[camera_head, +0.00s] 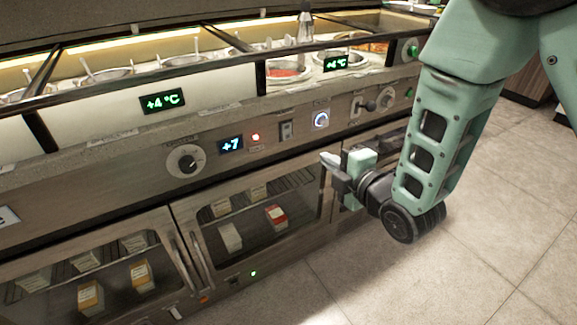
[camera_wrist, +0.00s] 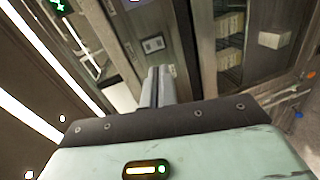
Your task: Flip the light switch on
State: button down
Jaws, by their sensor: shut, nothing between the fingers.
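On the counter's steel control panel, a small upright plate with a dark rocker (camera_head: 286,131) looks like a switch; a toggle lever (camera_head: 367,106) stands farther right. I cannot tell for sure which is the light switch, or its position. My gripper (camera_head: 328,160) is shut and empty, in front of the panel, below and right of the rocker plate and apart from it. In the wrist view my shut fingers (camera_wrist: 160,72) point towards the panel, with a small grey plate (camera_wrist: 153,44) just beyond the tips.
A black knob (camera_head: 185,161), a blue +7 display (camera_head: 230,145), a red-lit button (camera_head: 255,137) and a blue-ringed dial (camera_head: 321,119) share the panel. Glass-fronted fridge doors (camera_head: 250,232) lie below it. Sauce wells (camera_head: 285,74) are above. Tiled floor (camera_head: 420,285) is clear at right.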

aim_at(288, 137)
jog(key=shift+s+a+f+n+t, duration=0.1)
jog(key=shift+s+f+n+t, duration=0.2)
jog(key=shift+f+n+t, duration=0.15)
jog(key=shift+w, duration=0.1)
jog(key=b+x, duration=0.2)
jog(key=x, duration=1.2)
jog(key=shift+a+r, duration=0.1)
jog(key=shift+a, duration=0.1)
jog(key=shift+s, duration=0.2)
